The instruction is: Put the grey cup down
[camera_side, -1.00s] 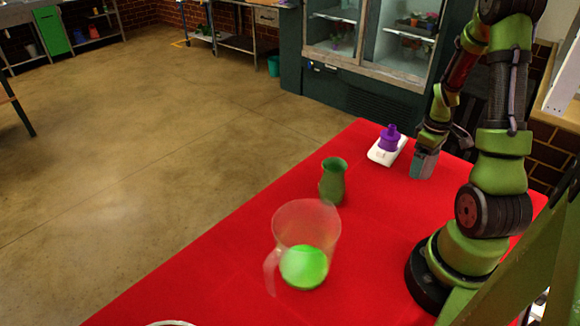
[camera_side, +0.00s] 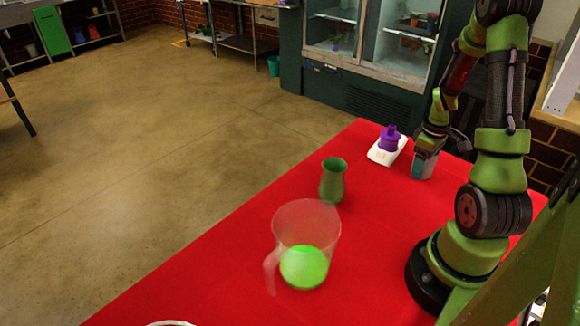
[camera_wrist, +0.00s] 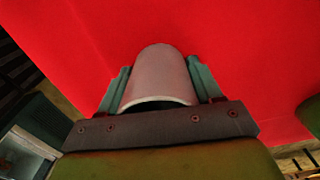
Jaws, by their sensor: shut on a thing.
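The grey cup (camera_wrist: 158,78) is between the two fingers of my gripper (camera_wrist: 160,88) in the wrist view, with a finger against each side. My gripper is shut on it. In the side view my gripper (camera_side: 424,166) is at the far right part of the red table, and the cup shows only as a small grey patch between the fingers. The cup is low over the red cloth. I cannot tell whether its base touches the cloth.
A purple bottle (camera_side: 389,138) stands on a white scale-like pad (camera_side: 386,152) left of my gripper. A green vase (camera_side: 333,181) and a clear jug (camera_side: 306,222) with green contents stand nearer the camera. Red cloth (camera_side: 385,225) is clear between vase and arm.

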